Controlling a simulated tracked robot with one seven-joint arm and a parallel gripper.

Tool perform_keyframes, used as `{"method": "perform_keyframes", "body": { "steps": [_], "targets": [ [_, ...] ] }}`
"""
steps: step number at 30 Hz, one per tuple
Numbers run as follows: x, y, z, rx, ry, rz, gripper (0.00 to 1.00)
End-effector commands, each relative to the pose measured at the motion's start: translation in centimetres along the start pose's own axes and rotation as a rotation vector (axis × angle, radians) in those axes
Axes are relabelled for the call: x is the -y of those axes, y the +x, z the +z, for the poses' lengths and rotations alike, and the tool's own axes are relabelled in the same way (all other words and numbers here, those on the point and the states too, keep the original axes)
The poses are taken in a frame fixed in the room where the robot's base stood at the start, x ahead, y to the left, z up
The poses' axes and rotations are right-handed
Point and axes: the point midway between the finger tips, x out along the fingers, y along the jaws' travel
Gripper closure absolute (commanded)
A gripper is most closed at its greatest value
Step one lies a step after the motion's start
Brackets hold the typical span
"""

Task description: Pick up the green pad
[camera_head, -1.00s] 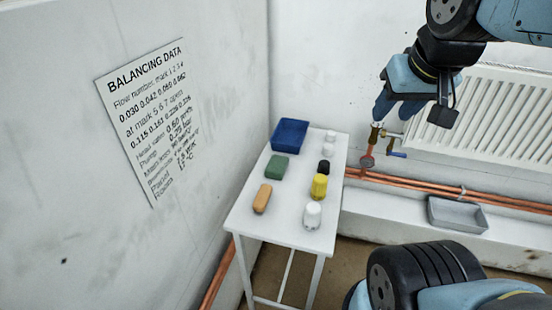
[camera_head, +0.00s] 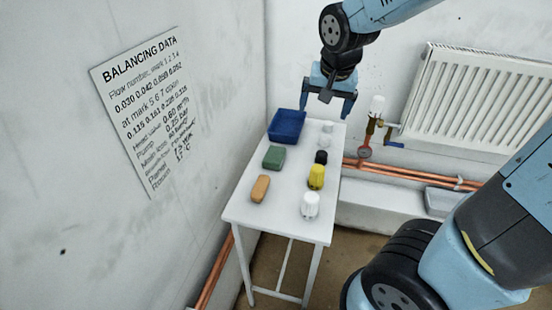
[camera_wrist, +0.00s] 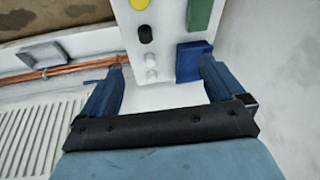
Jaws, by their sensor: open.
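The green pad (camera_head: 274,157) lies on the white table, between the blue tray and the orange block. It also shows in the wrist view as a green block (camera_wrist: 199,15) at the top, partly cut off by the frame edge. My gripper (camera_head: 328,98) is open and empty, above the far end of the table, behind and to the right of the pad. In the wrist view its two fingers (camera_wrist: 163,78) stand wide apart with the table end beyond them. The gripper is apart from the pad.
The white table (camera_head: 285,216) also holds a blue tray (camera_head: 287,126), an orange block (camera_head: 260,188), a yellow item (camera_head: 316,176), a black knob (camera_head: 321,157) and white caps (camera_head: 310,205). A wall stands close on the left. A radiator (camera_head: 470,95), valve and copper pipes are at right.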

Motion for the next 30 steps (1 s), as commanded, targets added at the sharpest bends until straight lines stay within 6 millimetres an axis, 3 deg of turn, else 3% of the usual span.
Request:
{"method": "perform_keyframes", "body": {
  "steps": [9,18,24,30],
  "targets": [
    [6.1,6.9,0.0,-0.007,0.044,0.079,0.04],
    [10.8,11.4,0.9,-0.068,0.068,0.132,0.04],
    [12.0,12.5,1.1,-0.095,0.075,0.141,0.04],
    [11.9,14.1,1.1,-0.097,0.079,0.145,0.04]
  ]
}}
